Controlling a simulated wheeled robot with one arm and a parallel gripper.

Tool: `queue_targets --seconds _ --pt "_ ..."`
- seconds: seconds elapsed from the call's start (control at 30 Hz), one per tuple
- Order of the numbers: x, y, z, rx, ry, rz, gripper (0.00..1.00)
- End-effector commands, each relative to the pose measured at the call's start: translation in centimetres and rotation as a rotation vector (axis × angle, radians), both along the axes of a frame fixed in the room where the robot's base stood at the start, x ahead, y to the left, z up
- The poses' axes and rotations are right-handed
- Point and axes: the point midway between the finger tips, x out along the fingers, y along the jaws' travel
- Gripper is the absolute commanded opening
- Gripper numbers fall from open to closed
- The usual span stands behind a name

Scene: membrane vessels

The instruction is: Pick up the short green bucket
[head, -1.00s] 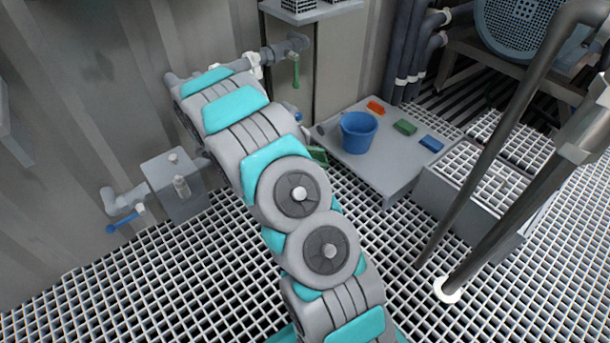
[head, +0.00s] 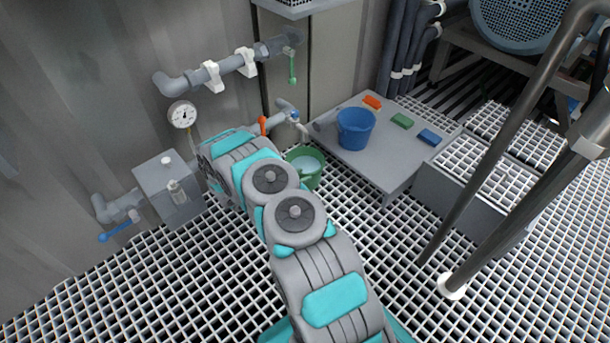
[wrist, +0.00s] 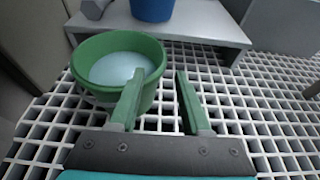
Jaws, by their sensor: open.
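The short green bucket (head: 309,163) stands on the grated floor beside the wall pipes, partly hidden by my arm in the head view. In the wrist view the green bucket (wrist: 84,56) is at upper left, upright, with something pale inside. My gripper (wrist: 157,88) is open in the wrist view, with green fingers. Its left finger overlaps the bucket's right side in the picture, and the right finger is to the right of the bucket. I cannot tell whether the left finger touches the bucket. The gripper is hidden in the head view.
A low grey platform (head: 376,172) behind the bucket holds a blue bucket (head: 355,130) and red, green and blue blocks. Wall pipes, a gauge (head: 183,115) and a grey box (head: 169,189) are at left. Slanted posts (head: 520,215) stand at right. Open grating lies in front.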

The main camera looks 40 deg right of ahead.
Motion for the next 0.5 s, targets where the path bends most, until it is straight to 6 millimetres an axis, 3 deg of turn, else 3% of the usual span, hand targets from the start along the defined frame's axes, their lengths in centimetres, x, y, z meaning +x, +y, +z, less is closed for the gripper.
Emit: queue_targets --seconds 0.1,0.37,0.5 --pt "0.1 -1.7 -0.7 0.001 0.000 -0.002 0.48" --pt "0.3 -3.4 -1.3 0.000 -0.002 -0.002 0.48" --pt "0.3 -5.4 -2.0 0.000 -0.002 -0.004 0.48"
